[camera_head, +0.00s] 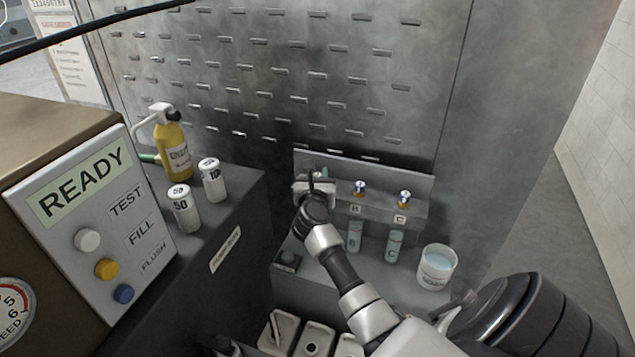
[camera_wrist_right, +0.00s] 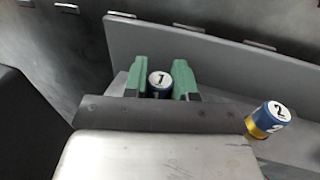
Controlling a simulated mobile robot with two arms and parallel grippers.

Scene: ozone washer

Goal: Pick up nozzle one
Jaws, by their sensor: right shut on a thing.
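Nozzle one (camera_wrist_right: 160,82), with a dark blue top marked 1, sits between the two green fingers of my right gripper (camera_wrist_right: 160,82). The fingers are shut on it from both sides. In the head view my right gripper (camera_head: 318,182) is at the left end of the grey rack (camera_head: 420,215) and hides nozzle one. Nozzle two (camera_wrist_right: 268,119), with a blue top marked 2 and a gold band, stands to the right, apart from the fingers. I cannot tell whether nozzle one is clear of its seat. My left gripper is not in view.
Two nozzles (camera_head: 359,188) (camera_head: 404,197) stand on the rack, with vials B (camera_head: 354,238) and C (camera_head: 394,246) below. A white cup (camera_head: 437,268) stands at right. The READY control panel (camera_head: 95,225), white cylinders (camera_head: 184,210) and a yellow bottle (camera_head: 173,152) are at left.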

